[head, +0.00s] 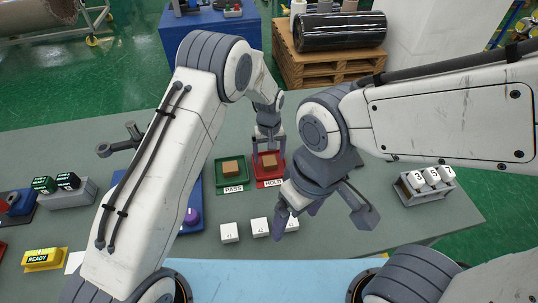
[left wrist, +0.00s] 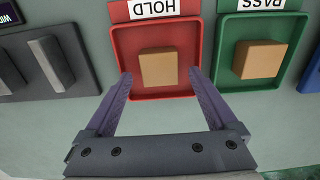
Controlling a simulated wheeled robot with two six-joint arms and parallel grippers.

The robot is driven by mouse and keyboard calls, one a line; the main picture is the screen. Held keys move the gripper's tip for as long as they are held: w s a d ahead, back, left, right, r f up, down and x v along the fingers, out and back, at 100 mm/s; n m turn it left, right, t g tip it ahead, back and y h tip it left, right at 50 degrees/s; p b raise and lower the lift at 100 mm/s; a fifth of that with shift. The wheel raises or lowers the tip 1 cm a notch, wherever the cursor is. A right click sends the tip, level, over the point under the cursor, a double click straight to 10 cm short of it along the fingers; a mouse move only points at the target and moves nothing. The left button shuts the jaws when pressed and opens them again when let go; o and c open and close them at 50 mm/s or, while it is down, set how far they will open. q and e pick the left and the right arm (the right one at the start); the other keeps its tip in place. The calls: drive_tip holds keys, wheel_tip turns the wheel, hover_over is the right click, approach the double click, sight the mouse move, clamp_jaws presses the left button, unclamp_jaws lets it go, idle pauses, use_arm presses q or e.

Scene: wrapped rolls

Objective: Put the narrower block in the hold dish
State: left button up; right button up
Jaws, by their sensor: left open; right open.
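The red hold dish (head: 281,181) lies on the grey table with a tan block (head: 269,159) inside; in the left wrist view the dish (left wrist: 122,45) and block (left wrist: 158,68) are near the middle. The green pass dish (head: 219,183) is beside it, holding another tan block (head: 231,168), which also shows in the left wrist view (left wrist: 258,61). The block in the hold dish looks slightly narrower. My left gripper (head: 269,155) is open over the hold dish, its fingertips on either side of that block, not closed on it. My right gripper (head: 323,218) is open and empty over the table.
White cubes (head: 229,232) lie in a row at the front, partly behind my right gripper. A rack of white pieces (head: 425,186) stands at right. A blue board with a purple knob (head: 192,217) is left of the dishes, partly behind my left arm.

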use_arm(q)
wheel_tip(320, 180, up, 10)
drive_tip(key=b, duration=0.2)
drive_tip(key=shift+r, duration=0.1)
wheel_tip(320, 180, down, 10)
drive_tip(key=shift+f+p, duration=0.2)
drive_tip(key=shift+p, duration=1)
drive_tip(key=shift+r+p, duration=0.4)
drive_tip(key=shift+r, duration=0.2)
